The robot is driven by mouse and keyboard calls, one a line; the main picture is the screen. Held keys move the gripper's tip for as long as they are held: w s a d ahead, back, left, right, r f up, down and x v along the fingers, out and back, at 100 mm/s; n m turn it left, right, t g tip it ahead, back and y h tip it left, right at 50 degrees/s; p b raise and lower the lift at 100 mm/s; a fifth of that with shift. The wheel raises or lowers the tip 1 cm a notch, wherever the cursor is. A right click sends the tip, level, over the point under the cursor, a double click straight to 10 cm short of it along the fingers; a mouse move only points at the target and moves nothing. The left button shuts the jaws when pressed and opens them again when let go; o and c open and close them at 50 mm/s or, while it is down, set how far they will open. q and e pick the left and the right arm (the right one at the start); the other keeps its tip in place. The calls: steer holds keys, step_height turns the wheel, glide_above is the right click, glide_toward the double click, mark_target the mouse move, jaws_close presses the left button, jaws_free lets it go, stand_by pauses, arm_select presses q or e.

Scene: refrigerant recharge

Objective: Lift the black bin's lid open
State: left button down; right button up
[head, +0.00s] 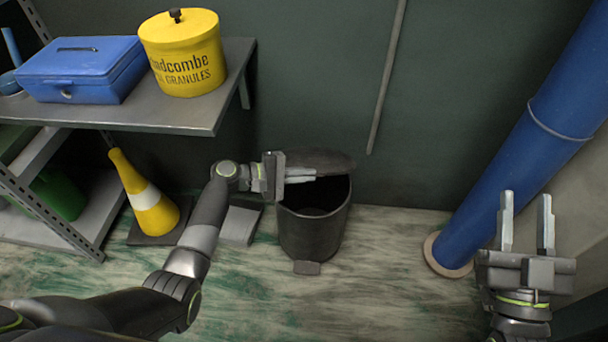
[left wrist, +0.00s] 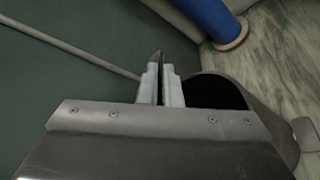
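The black bin (head: 312,232) stands on the floor against the wall, its dark opening showing. Its lid (head: 328,160) is raised and tilted up at the back of the bin. My left gripper (head: 303,175) is at the lid's left side, above the rim. In the left wrist view its fingers (left wrist: 160,88) are close together with the thin dark lid edge (left wrist: 157,57) between them. The bin (left wrist: 222,92) shows to the right of them there. My right gripper (head: 525,222) is open and empty, far right of the bin.
A yellow cone (head: 145,200) and a grey metal piece (head: 238,224) stand left of the bin. The shelf (head: 190,118) holds a blue box (head: 85,70) and a yellow tub (head: 183,55). A blue pipe (head: 515,150) rises at right. The floor in front is clear.

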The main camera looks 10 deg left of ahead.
arm_select(q)
steer(key=shift+w+a+r+p, duration=0.1)
steer(key=shift+w+r+p, duration=0.15)
steer(key=shift+w+p, duration=0.05)
arm_select(e)
steer(key=shift+w+d+f+m+g, duration=0.2)
steer(key=shift+f+g, duration=0.35)
steer(key=shift+f, duration=0.3)
steer(key=shift+w+d+f+m+g, duration=0.15)
steer(key=shift+w+f+g, duration=0.1)
steer(key=shift+f+g, duration=0.45)
steer(key=shift+w+d+f+m+g, duration=0.15)
steer(key=shift+f+g, duration=0.3)
steer(key=shift+f, duration=0.5)
steer(key=shift+a, duration=0.1)
arm_select(q)
steer(key=c, duration=1.6)
jaws_free()
steer(key=shift+a, duration=0.1)
arm_select(e)
steer(key=shift+h, duration=0.3)
